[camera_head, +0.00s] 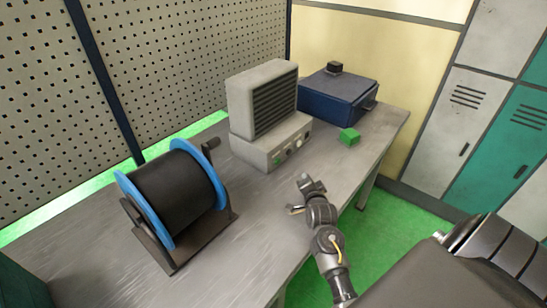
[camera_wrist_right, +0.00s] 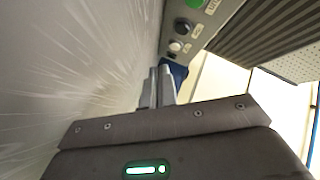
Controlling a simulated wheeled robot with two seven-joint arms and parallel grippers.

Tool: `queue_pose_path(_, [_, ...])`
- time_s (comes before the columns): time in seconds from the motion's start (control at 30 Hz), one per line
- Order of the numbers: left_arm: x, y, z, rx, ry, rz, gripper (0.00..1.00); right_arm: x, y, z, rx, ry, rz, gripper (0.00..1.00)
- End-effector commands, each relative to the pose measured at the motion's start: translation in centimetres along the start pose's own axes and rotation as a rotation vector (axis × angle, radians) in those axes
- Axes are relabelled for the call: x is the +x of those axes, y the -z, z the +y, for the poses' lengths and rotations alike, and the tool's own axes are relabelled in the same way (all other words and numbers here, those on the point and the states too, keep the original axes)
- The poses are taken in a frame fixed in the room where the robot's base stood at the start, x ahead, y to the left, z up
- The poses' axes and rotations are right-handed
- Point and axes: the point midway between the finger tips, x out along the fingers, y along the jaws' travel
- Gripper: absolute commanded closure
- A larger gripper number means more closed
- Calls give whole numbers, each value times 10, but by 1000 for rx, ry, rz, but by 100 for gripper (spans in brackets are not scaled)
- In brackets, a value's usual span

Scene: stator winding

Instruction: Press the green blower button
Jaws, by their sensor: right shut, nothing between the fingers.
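The blower is a grey box with a dark louvred grille (camera_head: 263,97) on a wider grey base (camera_head: 256,153), standing on the table. The green button (camera_head: 277,162) is on the base's front face, left of two small knobs. In the right wrist view the green button (camera_wrist_right: 194,3) is at the top edge, partly cut off. My right gripper (camera_head: 306,184) is in front of the blower and to the right of the button, apart from it. Its fingers (camera_wrist_right: 159,84) are shut and empty. My left gripper is out of view.
A black spool with blue rims (camera_head: 170,195) stands on a dark stand at the left. A dark blue box (camera_head: 338,95) is behind the blower's right side. The table front (camera_head: 225,262) is clear.

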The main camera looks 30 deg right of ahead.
Motion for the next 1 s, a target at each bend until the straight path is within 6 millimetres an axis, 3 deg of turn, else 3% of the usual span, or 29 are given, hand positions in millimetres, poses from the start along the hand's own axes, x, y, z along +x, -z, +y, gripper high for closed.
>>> queue_pose_path(0.13, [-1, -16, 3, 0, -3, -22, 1, 0, -2, -1, 1, 1, -3, 100])
queue_pose_path(0.53, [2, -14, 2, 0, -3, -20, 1, 4, -4, -3, 2, 2, -3, 100])
queue_pose_path(1.0, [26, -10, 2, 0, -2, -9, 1, 43, -33, -30, 4, 1, -1, 100])
